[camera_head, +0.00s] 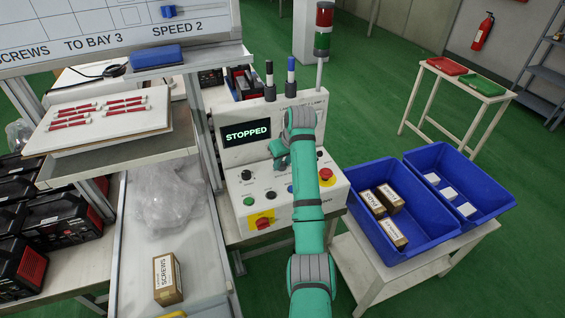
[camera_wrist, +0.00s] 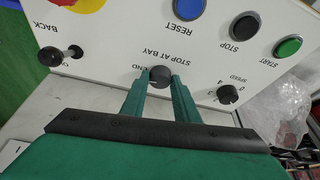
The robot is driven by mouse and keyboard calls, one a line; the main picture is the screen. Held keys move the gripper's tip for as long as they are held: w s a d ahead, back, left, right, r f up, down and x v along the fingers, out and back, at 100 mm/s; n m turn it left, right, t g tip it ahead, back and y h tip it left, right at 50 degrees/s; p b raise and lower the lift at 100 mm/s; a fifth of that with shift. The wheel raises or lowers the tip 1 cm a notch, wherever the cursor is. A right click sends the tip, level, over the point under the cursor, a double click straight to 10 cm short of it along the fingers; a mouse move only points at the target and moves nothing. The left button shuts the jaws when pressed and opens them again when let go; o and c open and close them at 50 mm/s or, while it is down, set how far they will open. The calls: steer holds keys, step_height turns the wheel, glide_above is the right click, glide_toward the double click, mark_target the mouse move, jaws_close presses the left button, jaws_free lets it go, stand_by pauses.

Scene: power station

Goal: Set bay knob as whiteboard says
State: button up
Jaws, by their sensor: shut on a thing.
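The whiteboard (camera_head: 110,40) at the top left of the head view reads "SCREWS", "TO BAY 3" and "SPEED 2"; its top is cut off. The bay knob (camera_wrist: 160,72) is a dark round knob beside the words "STOP AT BAY" on the white control panel (camera_wrist: 110,50). "END" is printed by it; its pointer and the other bay marks cannot be made out. My gripper (camera_wrist: 161,84) is shut on the bay knob, one finger on each side. In the head view my arm hides the knob.
The speed knob (camera_wrist: 228,94) and a black lever (camera_wrist: 62,55) flank the bay knob. Reset (camera_wrist: 189,8), stop (camera_wrist: 244,27) and start (camera_wrist: 288,46) buttons are close by. The display (camera_head: 246,133) reads "STOPPED". Blue bins (camera_head: 372,237) stand at the right; a SCREWS box (camera_head: 166,278) lies at the lower left.

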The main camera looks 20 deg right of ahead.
steer(key=n+y, duration=0.1)
steer(key=n, duration=0.1)
steer(key=n+y, duration=0.1)
steer(key=n, duration=0.2)
steer(key=shift+w+d+r+g, duration=0.1)
steer(key=shift+w+d+g, duration=0.1)
steer(key=shift+g, duration=0.2)
steer(key=shift+w+n+g+y, duration=0.1)
steer(key=shift+n+g+y, duration=0.2)
steer(key=shift+n, duration=0.95)
steer(key=shift+n+g+y, duration=0.3)
steer(key=shift+n, duration=0.95)
steer(key=shift+a, duration=0.1)
steer(key=o, duration=1)
steer(key=shift+o, duration=0.2)
steer(key=v, duration=1)
steer(key=shift+d+r, duration=0.2)
steer(key=shift+r, duration=0.1)
